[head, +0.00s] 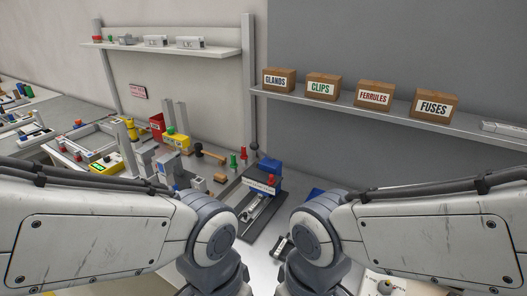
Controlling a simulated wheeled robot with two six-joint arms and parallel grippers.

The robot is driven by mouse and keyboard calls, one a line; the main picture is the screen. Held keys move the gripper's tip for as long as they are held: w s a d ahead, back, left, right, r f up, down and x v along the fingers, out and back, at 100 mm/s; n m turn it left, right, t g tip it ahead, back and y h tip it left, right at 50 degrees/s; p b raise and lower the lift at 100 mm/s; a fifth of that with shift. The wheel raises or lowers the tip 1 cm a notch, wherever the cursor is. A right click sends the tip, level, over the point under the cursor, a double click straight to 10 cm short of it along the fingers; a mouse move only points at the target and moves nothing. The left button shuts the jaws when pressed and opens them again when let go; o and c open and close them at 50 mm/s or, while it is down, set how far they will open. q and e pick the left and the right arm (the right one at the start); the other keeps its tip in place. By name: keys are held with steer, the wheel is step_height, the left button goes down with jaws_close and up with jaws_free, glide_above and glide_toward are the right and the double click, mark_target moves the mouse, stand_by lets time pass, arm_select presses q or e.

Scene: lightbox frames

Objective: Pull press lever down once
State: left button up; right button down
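A small press-like device (268,168) stands on the bench between my two arms. It has a blue block at the back, a white label strip too small to read, a red knob and a dark base plate with a grey metal part on it. I cannot tell for sure which part is the lever; the red knob (271,180) sits near the label. Both of my arms bend downward in front of the device, and their lower links run off the bottom of the picture. Neither gripper can be made out, and nothing of mine visibly touches the device.
Yellow and grey fixtures (108,163) crowd the left bench. Labelled cardboard boxes (433,104) stand on the right shelf (390,116). A small metallic object (281,247) shows between my arms.

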stand_by(0.3)
arm_select(q)
jaws_close()
stand_by(1.6)
